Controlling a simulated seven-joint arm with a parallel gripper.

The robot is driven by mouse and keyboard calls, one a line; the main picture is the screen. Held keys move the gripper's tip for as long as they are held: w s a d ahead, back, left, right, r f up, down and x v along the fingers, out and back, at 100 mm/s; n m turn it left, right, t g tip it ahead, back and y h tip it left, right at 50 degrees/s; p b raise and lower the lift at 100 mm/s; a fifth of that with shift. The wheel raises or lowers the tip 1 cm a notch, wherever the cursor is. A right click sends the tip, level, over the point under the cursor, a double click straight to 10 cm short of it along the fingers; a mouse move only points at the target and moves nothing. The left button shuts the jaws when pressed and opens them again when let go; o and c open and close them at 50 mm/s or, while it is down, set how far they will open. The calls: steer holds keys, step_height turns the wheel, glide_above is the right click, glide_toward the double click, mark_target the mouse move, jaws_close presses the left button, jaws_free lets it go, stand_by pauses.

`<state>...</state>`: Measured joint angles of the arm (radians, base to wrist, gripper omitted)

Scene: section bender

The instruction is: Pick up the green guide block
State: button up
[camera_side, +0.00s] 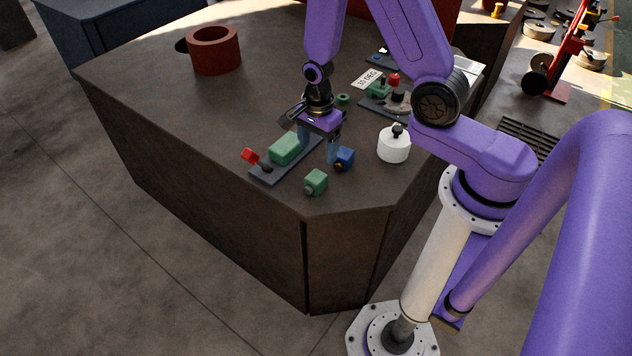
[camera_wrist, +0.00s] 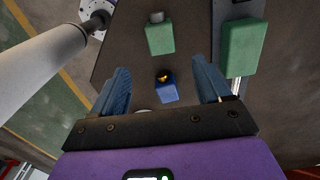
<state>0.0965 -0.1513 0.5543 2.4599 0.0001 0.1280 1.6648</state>
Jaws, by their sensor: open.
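Two green blocks are near my gripper, and I cannot tell which is the guide block. The smaller green block (camera_side: 316,181) has a grey round end and stands loose near the table's front corner; in the wrist view (camera_wrist: 160,39) it is beyond the fingertips. The larger green block (camera_side: 285,148) sits on a dark rail; in the wrist view (camera_wrist: 242,46) it is at upper right. My gripper (camera_side: 318,148) is open and empty, pointing down behind the smaller block. In the wrist view its fingers (camera_wrist: 162,82) frame a blue block (camera_wrist: 166,93).
The blue block (camera_side: 344,159) is close to my right finger in the side view. A white knobbed pot (camera_side: 393,146) stands to the right. The rail (camera_side: 268,174) carries a red-tipped part (camera_side: 250,156). A red ring (camera_side: 214,52) is far left.

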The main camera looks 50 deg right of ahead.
mark_target(316, 176)
step_height(316, 176, down, 6)
steer(key=shift+f, duration=0.25)
steer(key=shift+w+a+f, duration=0.1)
steer(key=shift+a+f, duration=0.05)
steer(key=shift+f, duration=1.2)
steer(key=shift+a+f, duration=0.1)
steer(key=shift+f, duration=1.2)
steer(key=shift+c, duration=0.3)
steer(key=c, duration=1.2)
steer(key=shift+r, duration=0.2)
